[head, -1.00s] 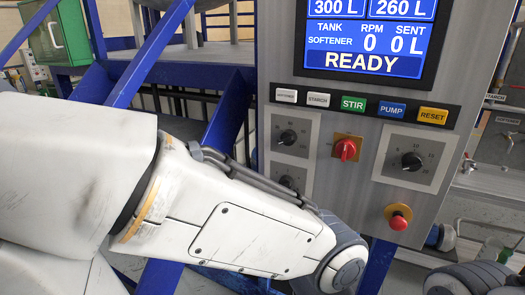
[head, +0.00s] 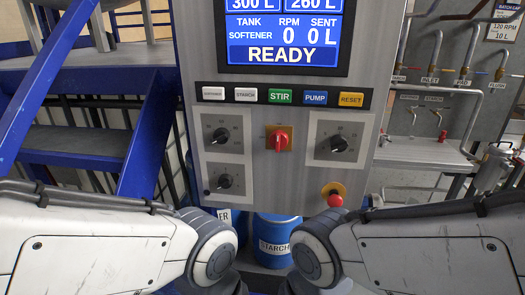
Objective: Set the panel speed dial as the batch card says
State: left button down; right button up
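The control panel (head: 270,185) faces me with a lit screen (head: 283,35) reading SOFTENER, RPM 0, SENT 0 L and READY. Three black dials show on grey plates: upper left (head: 221,136), lower left (head: 224,181) and right (head: 338,143). Their labels are too small to tell which is the speed dial. My two arms come in low from left and right, below the dials. Both grippers are out of view.
A row of buttons includes STIR (head: 280,97), PUMP (head: 315,98) and RESET (head: 351,100). A red switch (head: 280,138) and a red emergency button (head: 335,199) stick out. Blue drums, one STARCH (head: 277,240), stand below. Blue stairs (head: 70,150) are left, a sink bench (head: 425,153) right.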

aim_at(221, 136)
jog(key=u, duration=0.15)
jog(key=k, duration=0.45)
jog(key=u, duration=0.55)
jog(key=k, duration=0.75)
jog(key=z, duration=0.35)
jog(key=i, duration=0.75)
